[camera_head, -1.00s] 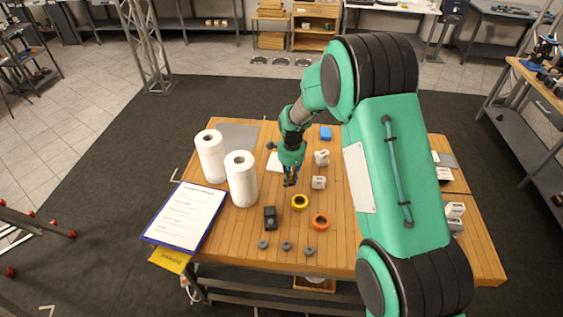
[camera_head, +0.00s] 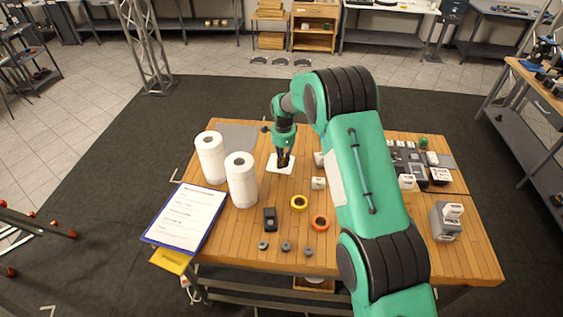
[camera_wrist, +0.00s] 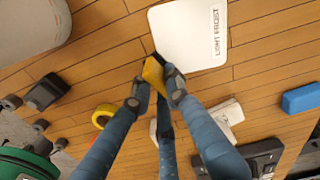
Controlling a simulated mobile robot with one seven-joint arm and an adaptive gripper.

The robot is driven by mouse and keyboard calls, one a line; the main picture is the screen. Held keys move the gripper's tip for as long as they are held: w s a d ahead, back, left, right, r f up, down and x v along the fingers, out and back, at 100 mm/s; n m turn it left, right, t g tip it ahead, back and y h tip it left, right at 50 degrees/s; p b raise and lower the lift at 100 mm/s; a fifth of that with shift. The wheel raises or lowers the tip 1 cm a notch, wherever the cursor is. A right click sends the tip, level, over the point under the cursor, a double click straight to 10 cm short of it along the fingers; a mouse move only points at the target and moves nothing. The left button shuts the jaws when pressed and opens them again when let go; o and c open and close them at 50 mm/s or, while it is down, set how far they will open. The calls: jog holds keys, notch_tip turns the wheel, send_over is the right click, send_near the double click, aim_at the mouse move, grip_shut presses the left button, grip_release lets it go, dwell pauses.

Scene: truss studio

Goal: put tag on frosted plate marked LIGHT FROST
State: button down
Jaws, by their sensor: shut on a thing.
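The frosted plate (camera_wrist: 187,35) is a white rounded square with LIGHT FROST printed along one edge in the wrist view. It lies on the wooden table and also shows in the head view (camera_head: 289,168). My gripper (camera_wrist: 157,88) is shut on a small yellow and black tag (camera_wrist: 153,70). In the wrist view the tag overlaps the plate's lower left corner. In the head view my gripper (camera_head: 283,160) is over the plate, and its fingers hide part of it. I cannot tell whether the tag touches the plate.
Two white rolls (camera_head: 242,180) stand left of the plate. A clipboard (camera_head: 187,215) lies at the table's front left. Yellow (camera_head: 299,203) and orange (camera_head: 320,223) rings and a black block (camera_head: 270,219) lie in front. A blue block (camera_wrist: 301,98) shows in the wrist view.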

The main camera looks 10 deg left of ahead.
jog(key=shift+w+a+f, duration=0.1)
jog(key=shift+w+a, duration=0.15)
jog(key=shift+w, duration=0.5)
jog(key=shift+w+a+f, duration=0.1)
jog(key=shift+w+a, duration=0.15)
jog(key=shift+w, duration=0.5)
jog(key=shift+f+p, duration=0.35)
jog(key=shift+f, duration=1.4)
jog(key=shift+f, duration=0.1)
jog(key=c, duration=1.7)
grip_release()
notch_tip(320, 180, up, 12)
jog(key=shift+r+b, duration=0.15)
jog(key=shift+b, duration=0.35)
